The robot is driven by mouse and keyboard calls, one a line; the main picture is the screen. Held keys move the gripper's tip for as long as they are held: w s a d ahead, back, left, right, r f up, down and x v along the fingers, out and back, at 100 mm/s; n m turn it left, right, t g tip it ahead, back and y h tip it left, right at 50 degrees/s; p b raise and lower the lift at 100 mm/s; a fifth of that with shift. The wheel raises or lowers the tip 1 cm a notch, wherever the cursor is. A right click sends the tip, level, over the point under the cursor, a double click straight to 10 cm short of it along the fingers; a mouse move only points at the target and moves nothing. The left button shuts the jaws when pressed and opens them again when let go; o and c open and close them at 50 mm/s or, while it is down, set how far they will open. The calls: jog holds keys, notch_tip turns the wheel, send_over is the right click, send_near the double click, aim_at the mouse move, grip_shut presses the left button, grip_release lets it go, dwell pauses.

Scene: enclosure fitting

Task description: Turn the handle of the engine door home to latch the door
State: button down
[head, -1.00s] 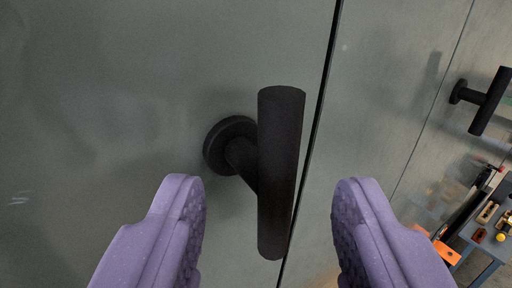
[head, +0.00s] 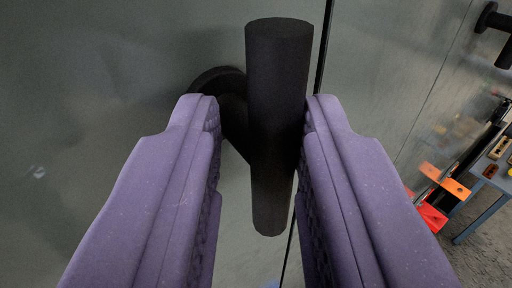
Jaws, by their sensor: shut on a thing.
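The black T-shaped handle (head: 279,75) stands out from the grey-green engine door (head: 120,60) on a round base, partly hidden behind my left finger. Its bar runs nearly upright in the picture, close to the dark seam at the door's right edge. My gripper (head: 262,125) has its two purple fingers on either side of the bar and is shut on it, around its middle. The bar's top and lower end show between the fingers.
A second black handle (head: 490,18) shows on the panel at the upper right. Further right and lower, a blue-grey table (head: 490,185) holds several small objects, with orange and red pieces (head: 440,180) beside it.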

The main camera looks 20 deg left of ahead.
jog(key=c, duration=0.9)
grip_release()
jog(key=shift+d, duration=0.1)
jog(key=shift+c, duration=0.2)
jog(key=v, duration=0.7)
jog(key=shift+s, duration=0.35)
jog(key=shift+d+r+b, duration=0.15)
jog(key=shift+b, duration=0.15)
